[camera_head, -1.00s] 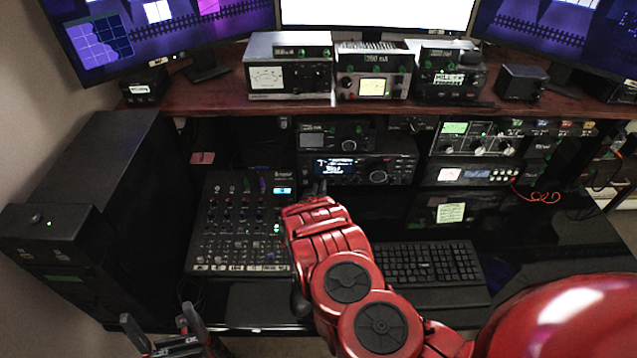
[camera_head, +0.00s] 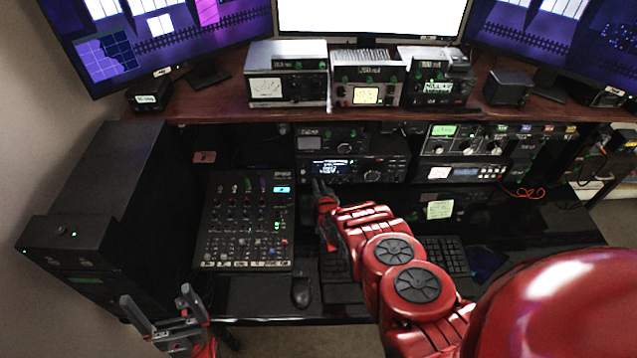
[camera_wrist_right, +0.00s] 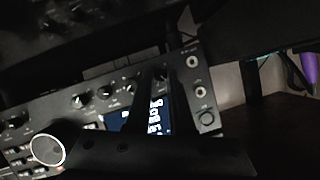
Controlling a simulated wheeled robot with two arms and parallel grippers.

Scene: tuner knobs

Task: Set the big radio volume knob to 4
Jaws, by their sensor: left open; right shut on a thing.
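The big radio (camera_head: 395,170), a black unit with a lit blue-white display (camera_head: 330,167) and a large tuning knob (camera_head: 372,175), sits on the shelf under the desktop. My right gripper (camera_head: 319,186) reaches its lower left front. In the right wrist view the dark fingers (camera_wrist_right: 167,85) cross the display and are shut at the panel's edge, in line with a row of small knobs (camera_wrist_right: 105,92). The knob they hold is hidden between the fingertips, so its setting cannot be read. My left gripper (camera_head: 158,300) is open and empty at the lower left.
A smaller radio (camera_head: 330,140) stands directly on top of the big one. A mixer (camera_head: 245,225) lies to the left, with a mouse (camera_head: 301,290) and keyboard (camera_head: 450,255) in front. A black cabinet (camera_head: 100,180) stands at far left.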

